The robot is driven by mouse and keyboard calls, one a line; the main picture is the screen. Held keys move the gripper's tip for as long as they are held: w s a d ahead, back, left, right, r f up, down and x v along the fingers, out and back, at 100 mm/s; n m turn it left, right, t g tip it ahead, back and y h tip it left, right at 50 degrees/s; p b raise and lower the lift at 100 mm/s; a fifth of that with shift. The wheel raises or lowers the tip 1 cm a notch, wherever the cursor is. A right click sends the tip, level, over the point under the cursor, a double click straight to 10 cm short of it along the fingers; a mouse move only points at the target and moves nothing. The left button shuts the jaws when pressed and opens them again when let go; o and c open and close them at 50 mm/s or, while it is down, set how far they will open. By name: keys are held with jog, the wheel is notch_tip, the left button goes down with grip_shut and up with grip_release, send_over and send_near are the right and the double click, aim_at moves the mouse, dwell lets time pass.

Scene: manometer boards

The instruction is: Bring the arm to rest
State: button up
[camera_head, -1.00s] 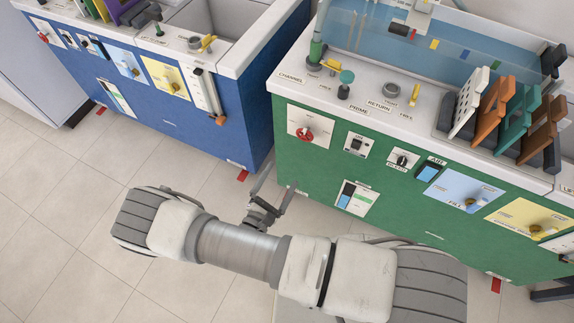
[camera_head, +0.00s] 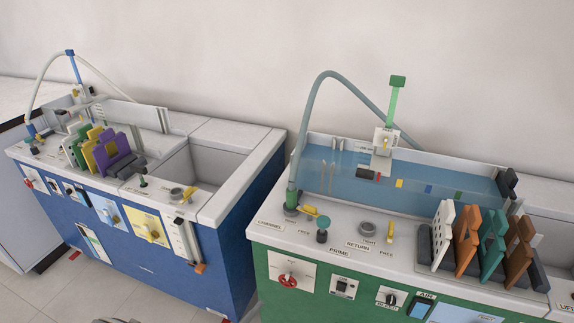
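My gripper is outside the head view. Only a small piece of my arm (camera_head: 118,320) shows at the bottom edge, left of centre. Whether the gripper is open or shut, and whether it holds anything, is hidden.
A green bench (camera_head: 262,285) with a water tank (camera_head: 345,185) and a rack of coloured plates (camera_head: 492,235) stands at the right. A blue bench (camera_head: 215,270) with an empty basin stands at the left. A narrow gap separates them. Tiled floor (camera_head: 40,297) shows at lower left.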

jog(key=d+r+m+g+p, duration=0.1)
jog(key=d+r+m+g, duration=0.55)
jog(key=r, duration=0.55)
jog(key=d+r+m+g+p, duration=0.1)
jog(key=d+r+m+g, duration=0.55)
jog(key=r, duration=0.55)
jog(key=s+d+r+m+t+y+p, duration=0.1)
jog(key=s+d+r+m+y, duration=0.1)
jog(key=r, duration=0.4)
jog(key=s+d+r+m+t+y+p, duration=0.1)
jog(key=s+d+r+m+y, duration=0.1)
jog(key=s+r+m+y, duration=0.2)
jog(key=s+d+r+m+t+y+p, duration=0.1)
jog(key=s+d+r+m+y, duration=0.1)
jog(key=r, duration=0.8)
jog(key=shift+s+r+m+t+y, duration=0.2)
jog(key=shift+s+m+t+y, duration=0.2)
jog(key=shift+s+y, duration=0.35)
jog(key=shift+s+d, duration=0.1)
